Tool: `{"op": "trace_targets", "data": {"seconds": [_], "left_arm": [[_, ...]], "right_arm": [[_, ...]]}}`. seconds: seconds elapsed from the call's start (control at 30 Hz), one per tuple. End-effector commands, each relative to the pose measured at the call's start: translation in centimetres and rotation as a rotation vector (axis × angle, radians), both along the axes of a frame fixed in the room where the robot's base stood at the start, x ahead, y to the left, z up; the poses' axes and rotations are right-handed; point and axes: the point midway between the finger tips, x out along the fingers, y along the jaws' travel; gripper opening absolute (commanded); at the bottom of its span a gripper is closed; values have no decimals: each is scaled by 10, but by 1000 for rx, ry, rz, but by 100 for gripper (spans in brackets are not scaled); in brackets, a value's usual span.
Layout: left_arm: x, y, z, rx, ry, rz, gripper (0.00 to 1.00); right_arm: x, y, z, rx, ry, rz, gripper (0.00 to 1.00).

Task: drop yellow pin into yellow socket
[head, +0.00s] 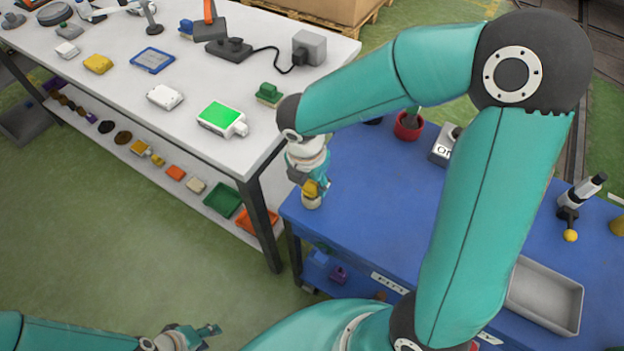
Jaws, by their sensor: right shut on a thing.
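My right gripper (313,189) hangs from the large teal arm over the left end of the blue table. It is shut on a small yellow piece, which looks like the yellow pin (309,188). A cream rounded part (312,203) shows just below it; I cannot tell whether that part is separate or touches the pin. The fingers hide some of the pin. I cannot make out a yellow socket. My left gripper (209,333) is low at the bottom left, above the green floor and away from both tables; its finger opening is unclear.
The blue table (390,210) holds a red pot (408,125), a grey tray (543,295) and a lever with a yellow ball (570,236). The white table (205,60) at the left carries several small items. Green floor lies between them.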

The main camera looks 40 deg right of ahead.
Motion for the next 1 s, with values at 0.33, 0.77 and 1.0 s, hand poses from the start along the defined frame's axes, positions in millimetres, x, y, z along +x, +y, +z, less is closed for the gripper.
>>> {"op": "trace_targets", "data": {"seconds": [0.33, 0.77, 1.0], "left_arm": [[0, 0, 8, 0, 0, 0, 40], [0, 0, 11, 0, 0, 0, 40], [0, 0, 13, 0, 0, 0, 40]], "right_arm": [[0, 0, 8, 0, 0, -2, 3], [0, 0, 11, 0, 0, -1, 3], [0, 0, 14, 0, 0, -1, 3]]}}
